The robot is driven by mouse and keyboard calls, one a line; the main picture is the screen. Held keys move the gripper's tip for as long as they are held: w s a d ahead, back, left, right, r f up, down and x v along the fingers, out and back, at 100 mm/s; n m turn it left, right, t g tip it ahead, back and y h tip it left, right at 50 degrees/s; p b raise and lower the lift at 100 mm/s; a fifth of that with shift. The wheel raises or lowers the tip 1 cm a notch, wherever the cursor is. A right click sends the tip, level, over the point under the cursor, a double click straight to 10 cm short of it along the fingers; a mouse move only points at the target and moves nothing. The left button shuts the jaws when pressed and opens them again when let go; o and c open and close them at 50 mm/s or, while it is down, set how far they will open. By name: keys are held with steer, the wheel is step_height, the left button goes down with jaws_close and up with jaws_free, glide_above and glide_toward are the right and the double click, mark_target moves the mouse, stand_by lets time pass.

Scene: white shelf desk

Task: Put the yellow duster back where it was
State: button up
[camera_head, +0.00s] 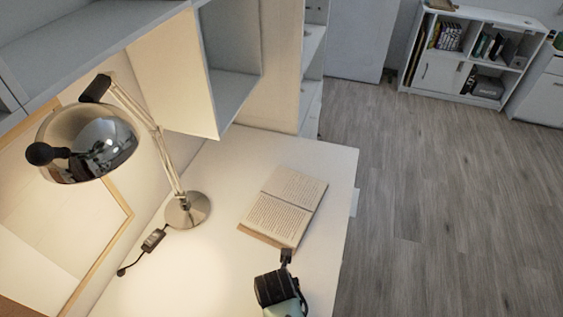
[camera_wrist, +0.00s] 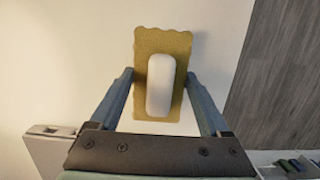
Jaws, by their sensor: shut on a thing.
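The yellow duster (camera_wrist: 178,40) shows in the wrist view as a wavy-edged yellow pad with a white rounded handle (camera_wrist: 160,85) on top. My gripper (camera_wrist: 159,78) is shut on it, one finger on each side. A pale surface lies behind it; I cannot tell whether the pad touches that surface. In the head view my gripper (camera_head: 286,257) is at the lower middle over the white desk (camera_head: 190,280), by the lower right corner of the open book. The duster cannot be made out in the head view.
The open book (camera_head: 287,205) lies on the desk. A lit chrome lamp (camera_head: 90,140) stands left on a round base (camera_head: 187,210), with a cord switch (camera_head: 153,240). A white shelf unit (camera_head: 235,70) is behind. The desk's right edge drops to wooden floor (camera_head: 430,200).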

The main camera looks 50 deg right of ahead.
steer(key=shift+f, duration=1.2)
steer(key=shift+f, duration=0.1)
steer(key=o, duration=1.2)
steer(key=shift+c, duration=0.2)
steer(key=r, duration=0.4)
steer(key=a+r+p, duration=0.1)
steer(key=r, duration=0.3)
steer(key=s+a+r, duration=0.1)
steer(key=r, duration=0.3)
